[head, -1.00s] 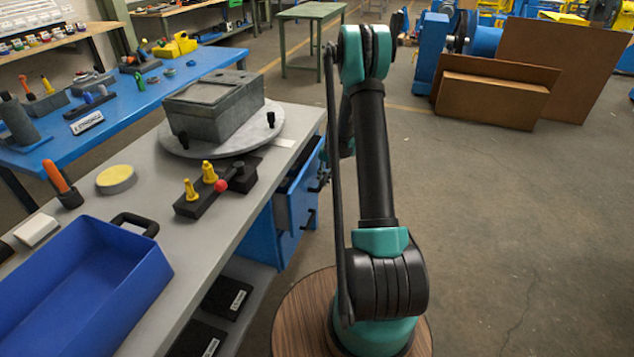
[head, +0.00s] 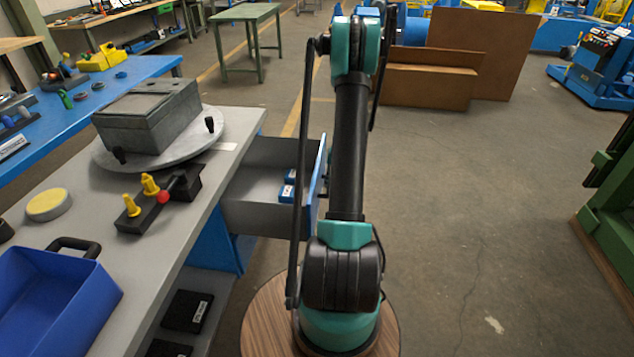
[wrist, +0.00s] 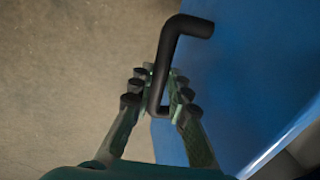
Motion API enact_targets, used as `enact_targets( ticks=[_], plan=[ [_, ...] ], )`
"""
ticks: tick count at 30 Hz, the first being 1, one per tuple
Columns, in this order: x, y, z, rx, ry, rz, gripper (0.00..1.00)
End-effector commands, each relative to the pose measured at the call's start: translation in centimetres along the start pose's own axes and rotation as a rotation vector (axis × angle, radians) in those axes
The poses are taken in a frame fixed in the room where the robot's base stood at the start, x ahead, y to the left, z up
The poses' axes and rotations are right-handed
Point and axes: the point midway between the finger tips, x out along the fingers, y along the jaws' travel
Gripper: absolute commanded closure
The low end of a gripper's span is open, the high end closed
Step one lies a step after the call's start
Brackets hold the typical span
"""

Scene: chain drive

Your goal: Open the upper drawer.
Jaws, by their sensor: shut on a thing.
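The upper drawer (head: 250,205) stands pulled out from under the grey workbench in the head view. Its grey inside and blue front (head: 318,172) show, and small blue items with white labels (head: 288,190) lie in it. In the wrist view the drawer's blue front (wrist: 245,70) fills the right side, with a bent black handle (wrist: 172,50) standing off it. My gripper (wrist: 160,92) is shut on the handle, with fingers on both sides of its bar. In the head view my gripper is hidden behind my arm.
The grey workbench (head: 225,150) holds a grey box (head: 150,115) on a round plate, a black block with yellow pegs (head: 150,205) and a blue bin (head: 50,300). Black boxes (head: 188,310) lie on a lower shelf. The floor to the right is mostly clear.

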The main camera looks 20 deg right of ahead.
Motion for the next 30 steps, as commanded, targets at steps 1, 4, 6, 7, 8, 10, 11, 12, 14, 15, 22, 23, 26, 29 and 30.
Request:
enact_targets(
  ticks=[1, 4, 6, 7, 8, 10, 11, 12, 14, 15, 22, 23, 26, 29, 30],
  plan=[
    [-0.1, 0.7, -0.1, 0.002, 0.002, 0.000, 1.00],
    [-0.3, 1.6, -0.1, 0.002, 0.002, 0.000, 1.00],
    [-0.4, 2.0, -0.1, 0.002, 0.001, 0.000, 1.00],
    [-0.4, 2.1, -0.1, 0.001, 0.001, 0.000, 1.00],
    [-0.5, 2.2, -0.1, 0.000, 0.001, 0.000, 1.00],
    [-0.5, 2.4, -0.1, 0.000, 0.001, 0.000, 1.00],
    [-0.5, 2.4, -0.1, -0.001, 0.001, 0.000, 1.00],
    [-0.5, 2.4, -0.1, -0.001, 0.001, 0.000, 1.00],
    [-0.5, 2.4, -0.1, -0.001, 0.001, 0.000, 1.00],
    [-0.5, 2.4, -0.1, -0.001, 0.001, 0.000, 1.00],
    [-0.5, 2.4, -0.1, -0.001, 0.001, 0.000, 0.79],
    [-0.5, 2.4, -0.1, -0.001, 0.001, 0.000, 0.75],
    [-0.5, 2.4, -0.1, -0.001, 0.001, 0.000, 0.63],
    [-0.5, 2.4, 0.0, 0.000, 0.000, 0.000, 0.62],
    [-0.5, 2.4, 0.0, 0.000, 0.000, 0.000, 0.62]
  ],
)
